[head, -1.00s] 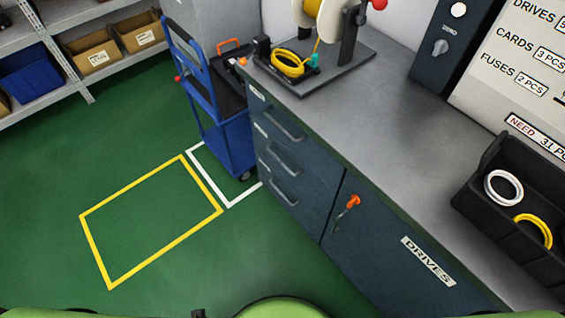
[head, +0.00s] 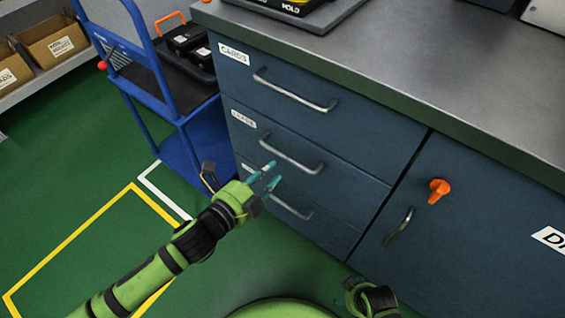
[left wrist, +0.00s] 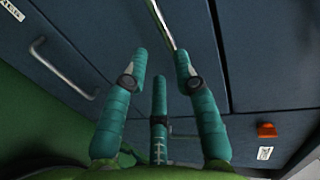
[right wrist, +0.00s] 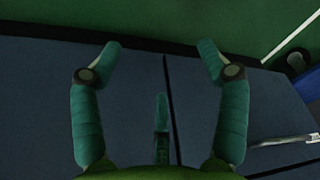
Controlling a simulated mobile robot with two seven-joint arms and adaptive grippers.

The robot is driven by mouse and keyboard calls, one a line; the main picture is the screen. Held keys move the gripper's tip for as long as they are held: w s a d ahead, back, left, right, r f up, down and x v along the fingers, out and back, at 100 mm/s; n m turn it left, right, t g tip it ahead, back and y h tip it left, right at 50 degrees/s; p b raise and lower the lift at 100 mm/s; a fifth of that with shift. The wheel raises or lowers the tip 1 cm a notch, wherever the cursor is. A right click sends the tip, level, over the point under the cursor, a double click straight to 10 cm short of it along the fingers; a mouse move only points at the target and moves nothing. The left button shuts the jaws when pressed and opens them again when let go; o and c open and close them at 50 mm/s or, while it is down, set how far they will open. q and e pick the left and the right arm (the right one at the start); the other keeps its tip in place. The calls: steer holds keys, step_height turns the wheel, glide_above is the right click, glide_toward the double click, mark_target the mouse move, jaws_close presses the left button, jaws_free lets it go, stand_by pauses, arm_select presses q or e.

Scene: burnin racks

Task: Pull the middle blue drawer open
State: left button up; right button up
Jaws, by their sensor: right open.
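The middle blue drawer (head: 252,140) is shut, flush in the cabinet between the top and bottom drawers. Its silver bar handle (head: 291,158) runs across its front. My left gripper (head: 265,174) is open just in front of this handle. In the left wrist view the gripper (left wrist: 160,55) has its fingertips apart, with a silver handle bar (left wrist: 164,24) running between and beyond them. I cannot tell whether they touch it. My right gripper (right wrist: 160,50) is open and empty, facing dark blue cabinet panels; its arm shows low in the head view.
The top drawer handle (head: 295,92) and bottom drawer handle (head: 290,207) stick out above and below. A door with an orange knob (head: 439,190) is on the right. A blue cart (head: 197,135) stands close left of the cabinet. Green floor (head: 75,215) is clear at left.

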mark_target(287, 159)
arm_select(q)
steer(key=x, duration=0.4)
steer(key=b+x, duration=0.1)
steer(key=x, duration=0.2)
steer(key=shift+s+d+r, duration=0.15)
steer(key=shift+d+r, duration=0.2)
arm_select(e)
steer(key=r, duration=0.1)
steer(key=w+r, duration=0.1)
steer(key=r, duration=0.1)
steer(key=shift+w+a, duration=0.1)
steer(key=shift+w, duration=0.2)
arm_select(q)
jaws_close()
